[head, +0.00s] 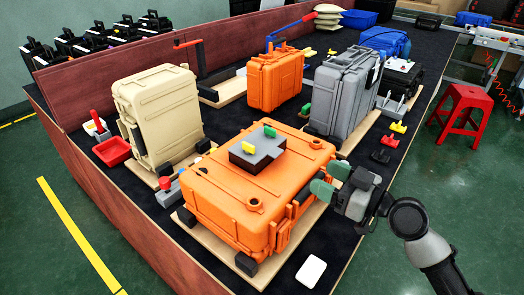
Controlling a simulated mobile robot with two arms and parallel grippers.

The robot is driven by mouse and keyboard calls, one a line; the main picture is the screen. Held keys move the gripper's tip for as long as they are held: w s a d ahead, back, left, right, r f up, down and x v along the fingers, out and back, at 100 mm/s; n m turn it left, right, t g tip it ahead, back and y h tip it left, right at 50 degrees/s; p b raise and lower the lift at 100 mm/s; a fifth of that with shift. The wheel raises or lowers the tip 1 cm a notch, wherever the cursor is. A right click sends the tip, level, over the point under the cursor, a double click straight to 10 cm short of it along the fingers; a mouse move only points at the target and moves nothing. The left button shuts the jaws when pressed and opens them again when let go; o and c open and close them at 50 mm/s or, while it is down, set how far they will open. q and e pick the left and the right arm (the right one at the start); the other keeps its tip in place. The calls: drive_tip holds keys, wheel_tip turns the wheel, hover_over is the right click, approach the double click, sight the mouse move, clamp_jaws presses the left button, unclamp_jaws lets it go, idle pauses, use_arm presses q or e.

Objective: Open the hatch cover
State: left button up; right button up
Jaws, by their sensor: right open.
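A large orange case (232,200) lies flat on a wooden board in the foreground, with its lid shut. A dark grey block (257,152) with a yellow piece (246,147) and a green piece (269,131) sits on its lid. I cannot tell for sure which part is the hatch cover. My right gripper (331,181), with green fingertips, is open and empty at the right side of this case, close to its dark handle (303,190). I cannot tell whether the fingertips touch the case. My left gripper is not in view.
A beige case (160,115), another orange case (276,80) and a grey case (341,92) stand upright behind. A red tray (112,151) is at left. A white card (311,271) lies in front. A red stool (461,112) stands right, on open green floor.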

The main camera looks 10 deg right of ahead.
sight(280, 154)
drive_tip(key=x, duration=0.1)
drive_tip(key=p+x, duration=0.1)
drive_tip(key=x, duration=0.1)
drive_tip(key=r+x, duration=0.1)
drive_tip(key=x, duration=0.1)
drive_tip(key=shift+s+a+p, duration=0.1)
drive_tip(key=shift+a+p, duration=0.05)
drive_tip(key=shift+p, duration=0.15)
drive_tip(key=p+x, duration=0.1)
drive_tip(key=x, duration=0.4)
drive_tip(key=shift+a+f, duration=0.1)
drive_tip(key=shift+f, duration=0.05)
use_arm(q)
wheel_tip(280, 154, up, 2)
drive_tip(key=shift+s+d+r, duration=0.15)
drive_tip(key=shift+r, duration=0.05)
use_arm(e)
drive_tip(key=shift+w+a, duration=0.3)
drive_tip(key=shift+w, duration=0.1)
drive_tip(key=shift+c, duration=0.2)
